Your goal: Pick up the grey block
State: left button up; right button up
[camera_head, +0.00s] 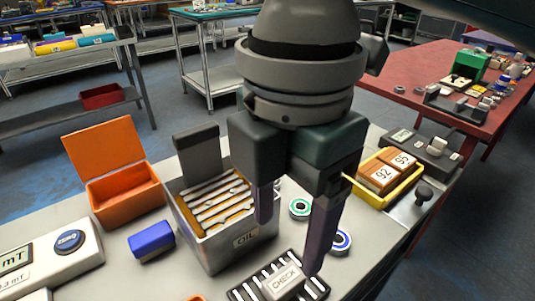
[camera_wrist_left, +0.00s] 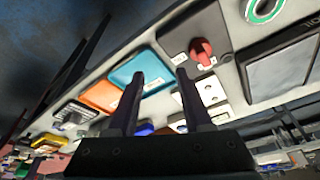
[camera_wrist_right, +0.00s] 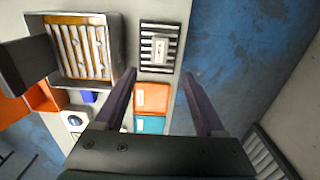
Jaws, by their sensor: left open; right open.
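A light grey block marked CHECK (camera_head: 283,282) lies on a black-and-white slatted rack (camera_head: 238,295) at the front of the bench. It also shows in the right wrist view (camera_wrist_right: 159,49), beyond the fingertips. My right gripper (camera_head: 290,246) is open and empty, pointing down above the bench, with one finger near the rack in the picture. In the right wrist view the fingers (camera_wrist_right: 160,75) are wide apart. My left gripper (camera_wrist_left: 160,73) is open and empty in the left wrist view; it is outside the head view. The block cannot be made out in the left wrist view.
A metal OIL box (camera_head: 225,245) with a dark grey slab (camera_head: 198,152) stands left of my right gripper. An orange box (camera_head: 112,185), a blue block (camera_head: 151,240) and a yellow tray (camera_head: 411,183) are on the bench. Small rings lie near the gripper.

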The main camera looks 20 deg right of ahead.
send_over(284, 280)
jog(key=f, duration=0.4)
jog(key=shift+w+a+f+b, duration=0.1)
jog(key=shift+a+f+b, duration=0.05)
jog(key=shift+a+b, duration=0.2)
jog(key=f, duration=0.5)
jog(key=shift+d+f, duration=0.25)
jog(key=shift+d, duration=0.1)
grip_shut()
